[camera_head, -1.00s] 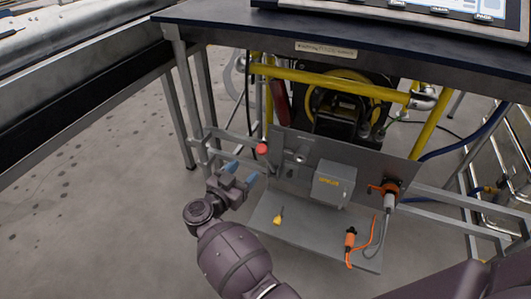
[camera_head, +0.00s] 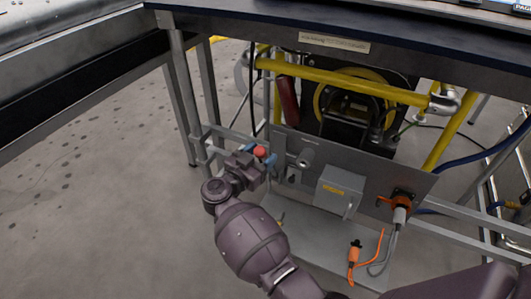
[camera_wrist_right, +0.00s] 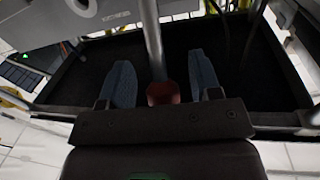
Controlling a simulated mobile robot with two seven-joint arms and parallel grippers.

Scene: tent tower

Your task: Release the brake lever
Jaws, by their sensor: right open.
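The brake lever shows as a red ball knob (camera_head: 260,152) at the left end of the grey panel under the table. In the right wrist view its red knob (camera_wrist_right: 163,93) sits on a grey rod that runs up and away. My right gripper (camera_head: 265,158) is open at the knob, its blue fingers partly hidden. In the right wrist view the two blue fingers of my right gripper (camera_wrist_right: 162,82) stand apart, one on each side of the knob and rod, with gaps on both sides. My left gripper is not in view.
The grey panel carries a grey box (camera_head: 338,192) and an orange connector (camera_head: 400,203). An orange plug (camera_head: 355,252) lies on the lower shelf. A yellow bar (camera_head: 345,83) crosses above the panel, under the table edge. The floor at left is clear.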

